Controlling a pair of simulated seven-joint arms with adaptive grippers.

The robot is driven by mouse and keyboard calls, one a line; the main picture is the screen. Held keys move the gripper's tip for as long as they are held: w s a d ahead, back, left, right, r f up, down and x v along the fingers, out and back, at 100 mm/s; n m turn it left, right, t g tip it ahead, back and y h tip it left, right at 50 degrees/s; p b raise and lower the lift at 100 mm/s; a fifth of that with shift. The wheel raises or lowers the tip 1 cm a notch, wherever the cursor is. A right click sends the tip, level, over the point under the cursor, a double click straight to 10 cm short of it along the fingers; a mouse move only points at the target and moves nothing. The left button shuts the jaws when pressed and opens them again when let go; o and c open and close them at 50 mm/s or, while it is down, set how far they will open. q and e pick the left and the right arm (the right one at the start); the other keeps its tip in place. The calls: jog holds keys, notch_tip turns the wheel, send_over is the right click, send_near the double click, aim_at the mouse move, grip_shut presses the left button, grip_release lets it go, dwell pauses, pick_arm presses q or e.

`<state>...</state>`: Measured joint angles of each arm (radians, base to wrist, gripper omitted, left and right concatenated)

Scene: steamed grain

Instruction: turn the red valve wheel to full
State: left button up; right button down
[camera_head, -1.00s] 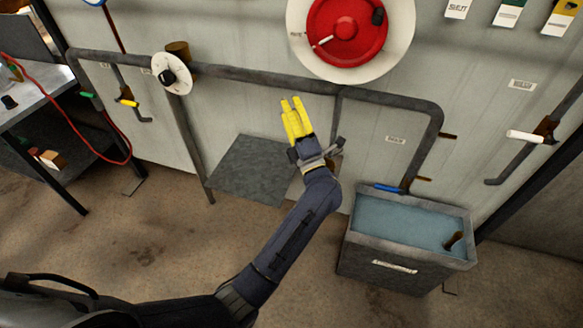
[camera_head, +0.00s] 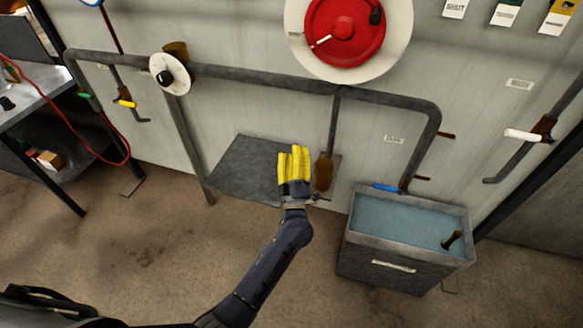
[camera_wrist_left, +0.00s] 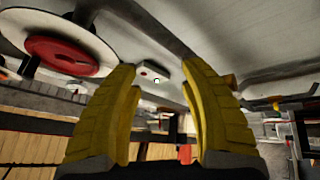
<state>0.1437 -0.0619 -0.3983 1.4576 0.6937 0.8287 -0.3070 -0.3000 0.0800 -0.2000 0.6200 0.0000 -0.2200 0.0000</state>
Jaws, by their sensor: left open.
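The red valve wheel (camera_head: 344,32) sits on a round white plate (camera_head: 296,48) high on the grey wall panel. It has a dark knob at its upper right and a pale pointer toward its lower left. In the left wrist view the wheel (camera_wrist_left: 62,56) shows at the upper left, beyond the fingers. My left gripper (camera_head: 295,152), with yellow fingers, is well below the wheel, in front of the grey shelf, and touches neither plate nor wheel. Its fingers (camera_wrist_left: 168,85) are apart with nothing between them. My right gripper is not in view.
Grey pipes (camera_head: 265,77) run along the panel below the wheel. A small white dial (camera_head: 180,85) is on the left. A grey shelf (camera_head: 237,170) is behind my gripper. A water-filled tank (camera_head: 375,245) stands at lower right, and a workbench (camera_head: 35,95) at far left.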

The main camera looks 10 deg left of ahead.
pick_arm(q)
jog(key=shift+s+f+m+g+h, duration=0.15)
jog(key=shift+f+m+h, duration=0.55)
jog(key=shift+f, duration=0.7)
jog(key=shift+s+f+m+g+h, duration=0.15)
jog(key=shift+f+m+h, duration=0.5)
jog(key=shift+f, duration=0.7)
